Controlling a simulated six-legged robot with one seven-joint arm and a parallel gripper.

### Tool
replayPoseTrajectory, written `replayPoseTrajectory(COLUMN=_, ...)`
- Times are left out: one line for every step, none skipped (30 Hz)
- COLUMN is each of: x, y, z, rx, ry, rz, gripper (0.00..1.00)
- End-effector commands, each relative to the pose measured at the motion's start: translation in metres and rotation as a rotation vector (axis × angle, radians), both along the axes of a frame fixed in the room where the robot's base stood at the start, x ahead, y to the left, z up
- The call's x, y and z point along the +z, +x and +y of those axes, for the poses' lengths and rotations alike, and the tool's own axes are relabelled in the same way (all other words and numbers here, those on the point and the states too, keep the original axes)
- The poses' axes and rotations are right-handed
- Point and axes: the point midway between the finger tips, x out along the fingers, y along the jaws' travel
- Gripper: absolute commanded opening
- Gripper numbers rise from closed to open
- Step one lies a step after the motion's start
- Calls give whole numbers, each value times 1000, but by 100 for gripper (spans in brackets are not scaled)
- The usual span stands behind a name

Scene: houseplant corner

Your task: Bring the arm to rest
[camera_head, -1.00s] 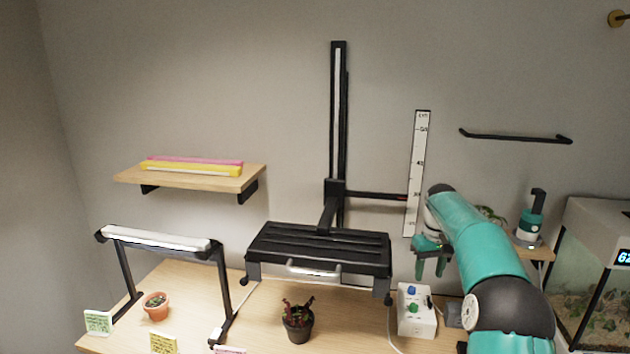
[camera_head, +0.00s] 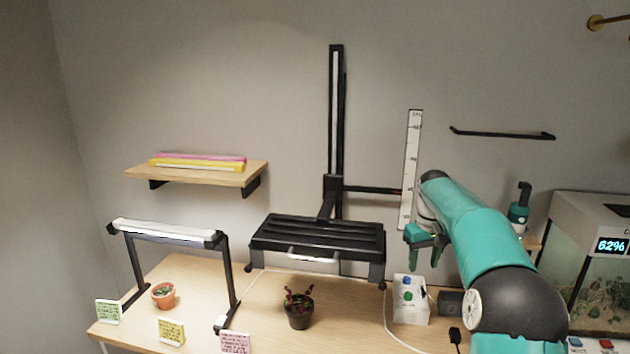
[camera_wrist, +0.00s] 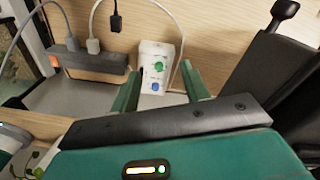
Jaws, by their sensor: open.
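My gripper (camera_head: 426,252) is at the end of my teal arm, right of the black lamp panel and in front of the white ruler on the wall. It is open and holds nothing that I can see. In the wrist view its two green fingers (camera_wrist: 160,95) stand apart, with a white control box (camera_wrist: 154,66) beyond and between them. The same box shows in the head view (camera_head: 409,299), on the table below my gripper. It carries a green knob and a blue knob. The gripper is apart from the box.
The black lamp panel (camera_head: 318,236) hangs on its wall rail close left of my gripper. A dark pot with a reddish plant (camera_head: 299,310) stands on the table. A glass tank (camera_head: 597,262) is at the right. A power strip (camera_wrist: 88,62) with plugged cords lies near the box.

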Motion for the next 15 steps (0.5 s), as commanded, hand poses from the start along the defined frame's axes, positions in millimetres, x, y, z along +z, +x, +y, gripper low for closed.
replayPoseTrajectory(x=10, y=-6, z=6, rx=1, ry=-5, rz=-11, gripper=46)
replayPoseTrajectory(x=14, y=-10, z=9, rx=1, ry=-6, rz=-15, gripper=46)
replayPoseTrajectory(x=21, y=-16, z=13, rx=0, ry=-11, rz=-24, gripper=46)
replayPoseTrajectory(x=26, y=-21, z=17, rx=0, ry=-13, rz=-32, gripper=46)
replayPoseTrajectory(x=31, y=-26, z=21, rx=-1, ry=-15, rz=-38, gripper=46)
replayPoseTrajectory(x=39, y=-35, z=26, rx=-4, ry=-20, rz=-50, gripper=46)
replayPoseTrajectory(x=45, y=-42, z=30, rx=-7, ry=-23, rz=-59, gripper=46)
replayPoseTrajectory(x=51, y=-50, z=34, rx=-9, ry=-26, rz=-68, gripper=46)
replayPoseTrajectory(x=59, y=-62, z=40, rx=-10, ry=-30, rz=-83, gripper=46)
replayPoseTrajectory(x=65, y=-71, z=45, rx=-13, ry=-32, rz=-92, gripper=46)
replayPoseTrajectory(x=70, y=-80, z=49, rx=-17, ry=-35, rz=-103, gripper=46)
replayPoseTrajectory(x=76, y=-92, z=54, rx=-21, ry=-37, rz=-116, gripper=46)
replayPoseTrajectory(x=80, y=-102, z=58, rx=-25, ry=-38, rz=-126, gripper=46)
replayPoseTrajectory(x=84, y=-111, z=62, rx=-28, ry=-39, rz=-138, gripper=46)
replayPoseTrajectory(x=89, y=-124, z=67, rx=-34, ry=-39, rz=-151, gripper=46)
